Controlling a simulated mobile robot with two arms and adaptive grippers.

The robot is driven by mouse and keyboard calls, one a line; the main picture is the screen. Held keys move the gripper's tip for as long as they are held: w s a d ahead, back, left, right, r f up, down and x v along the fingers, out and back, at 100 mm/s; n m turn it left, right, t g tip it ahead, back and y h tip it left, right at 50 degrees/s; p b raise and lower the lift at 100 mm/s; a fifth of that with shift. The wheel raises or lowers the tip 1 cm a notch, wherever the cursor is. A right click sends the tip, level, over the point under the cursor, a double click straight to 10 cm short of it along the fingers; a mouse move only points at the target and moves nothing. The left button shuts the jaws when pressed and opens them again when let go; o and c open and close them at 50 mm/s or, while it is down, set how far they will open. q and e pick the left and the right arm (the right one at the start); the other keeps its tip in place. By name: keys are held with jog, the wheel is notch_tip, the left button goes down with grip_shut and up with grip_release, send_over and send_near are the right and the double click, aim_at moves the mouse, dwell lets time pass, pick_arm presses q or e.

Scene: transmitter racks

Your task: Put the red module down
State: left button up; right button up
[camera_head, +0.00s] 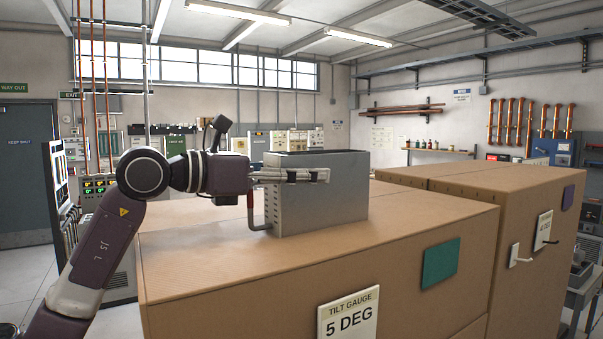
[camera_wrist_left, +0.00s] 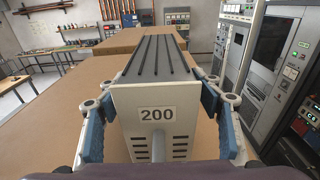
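The module (camera_head: 318,210) is a grey metal box with slots in its end face and a dark red handle (camera_head: 251,210); its body looks grey, not red. In the left wrist view the module (camera_wrist_left: 157,100) has a dark ribbed top and a "200" label. My left gripper (camera_head: 295,175) reaches it from the left, high on its sides. In the left wrist view the blue finger pads lie against both sides, so the gripper looks shut on it. The module is upright at the cardboard-brown top (camera_head: 420,212); I cannot tell whether its base bears on it. My right gripper is not in view.
The brown top is clear around the module. A second brown block (camera_head: 490,178) adjoins at the right. A "TILT GAUGE 5 DEG" sign (camera_head: 348,315) and a teal panel (camera_head: 440,263) are on the front face. Equipment racks (camera_wrist_left: 268,60) stand at the right in the wrist view.

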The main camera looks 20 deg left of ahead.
pick_arm(q)
jog(key=shift+a+r, duration=0.1)
jog(key=b+v, duration=0.5)
jog(key=v, duration=0.7)
